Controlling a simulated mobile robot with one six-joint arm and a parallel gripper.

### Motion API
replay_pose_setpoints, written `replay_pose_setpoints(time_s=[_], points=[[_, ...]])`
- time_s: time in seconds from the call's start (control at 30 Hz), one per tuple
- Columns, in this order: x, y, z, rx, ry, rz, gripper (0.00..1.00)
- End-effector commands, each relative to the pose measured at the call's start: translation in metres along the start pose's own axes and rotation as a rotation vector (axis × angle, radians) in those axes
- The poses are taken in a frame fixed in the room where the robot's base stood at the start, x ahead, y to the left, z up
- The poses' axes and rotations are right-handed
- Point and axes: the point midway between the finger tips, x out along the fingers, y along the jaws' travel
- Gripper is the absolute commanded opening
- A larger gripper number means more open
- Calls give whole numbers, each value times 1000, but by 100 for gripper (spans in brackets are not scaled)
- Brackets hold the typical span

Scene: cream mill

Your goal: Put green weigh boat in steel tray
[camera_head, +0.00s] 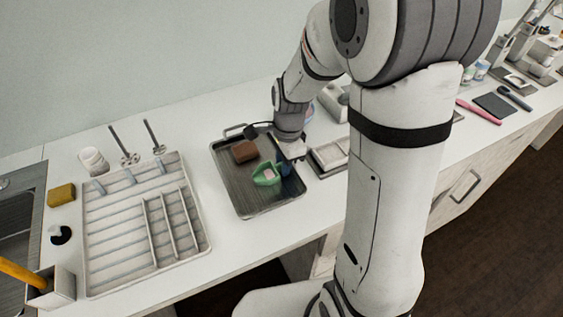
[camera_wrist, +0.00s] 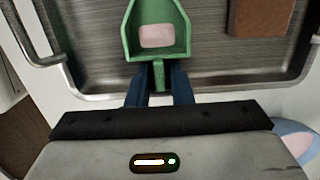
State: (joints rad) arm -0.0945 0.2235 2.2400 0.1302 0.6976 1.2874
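The green weigh boat (camera_head: 266,175) has a pinkish patch inside and is over the steel tray (camera_head: 262,207). I cannot tell whether it rests on the tray floor or is held just above it. In the wrist view the weigh boat (camera_wrist: 183,42) is at top centre, with its narrow handle pointing towards me. My gripper (camera_wrist: 159,84) has its two blue fingers on either side of this handle, closed on it. The tray (camera_wrist: 90,45) also fills the upper wrist view, with a wire handle at left. My gripper (camera_head: 285,177) is at the tray's right side in the head view.
A brown block (camera_head: 244,151) lies in the tray beside the weigh boat. A white compartment rack (camera_head: 125,250) stands to the left, with a yellow sponge (camera_head: 61,194) beyond it. A shallow white-and-grey box (camera_head: 328,157) stands just right of the tray. Bare counter lies between rack and tray.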

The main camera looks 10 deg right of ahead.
Motion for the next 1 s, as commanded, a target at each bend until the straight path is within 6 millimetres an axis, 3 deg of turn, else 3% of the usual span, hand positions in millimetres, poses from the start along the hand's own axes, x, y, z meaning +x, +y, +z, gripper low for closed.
replay_pose_setpoints(time_s=[0.13,0.47,1.0], points=[[0,0,0,-1,0,0,30],[-8,-1,1,-1,0,-3,30],[-109,-1,1,-3,1,-3,30]])
